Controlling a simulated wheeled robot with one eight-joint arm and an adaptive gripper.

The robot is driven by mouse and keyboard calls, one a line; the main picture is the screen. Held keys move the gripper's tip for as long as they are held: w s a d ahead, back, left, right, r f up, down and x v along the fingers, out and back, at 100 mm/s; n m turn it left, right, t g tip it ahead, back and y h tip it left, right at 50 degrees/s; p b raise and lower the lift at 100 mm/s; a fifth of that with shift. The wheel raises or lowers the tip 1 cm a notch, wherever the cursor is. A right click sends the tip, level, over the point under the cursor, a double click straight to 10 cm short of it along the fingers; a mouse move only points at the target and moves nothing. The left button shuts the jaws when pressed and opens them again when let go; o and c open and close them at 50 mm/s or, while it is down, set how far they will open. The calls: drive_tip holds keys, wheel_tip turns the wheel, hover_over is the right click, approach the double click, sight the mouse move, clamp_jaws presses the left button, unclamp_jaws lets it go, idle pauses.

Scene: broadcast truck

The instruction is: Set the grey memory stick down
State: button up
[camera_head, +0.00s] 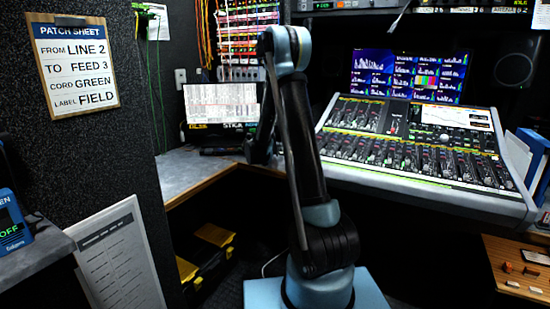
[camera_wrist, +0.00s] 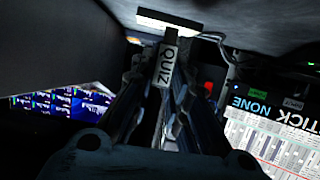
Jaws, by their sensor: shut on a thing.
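My gripper (camera_wrist: 165,82) is shut on the memory stick (camera_wrist: 166,66), which carries a white label reading QUIZ. The stick points away from the wrist, between the fingertips, and its dark grey end shows past the label. In the head view my gripper (camera_head: 260,150) hangs at the right end of the grey corner desk (camera_head: 188,172), just right of the laptop (camera_head: 220,104). The stick cannot be made out there. The laptop screen, with STICK NONE at its edge, also shows at the right of the wrist view (camera_wrist: 275,135).
The mixing console (camera_head: 420,150) and monitor (camera_head: 408,76) stand to the right. A wooden shelf (camera_head: 495,255) at lower right holds several small items. A patch sheet clipboard (camera_head: 75,65) hangs at left. A yellow-and-black case (camera_head: 208,258) is under the desk.

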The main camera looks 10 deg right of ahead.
sight(277, 155)
drive_tip(key=shift+f, duration=2.15)
drive_tip(key=o, duration=0.7)
drive_tip(key=v, duration=1.2)
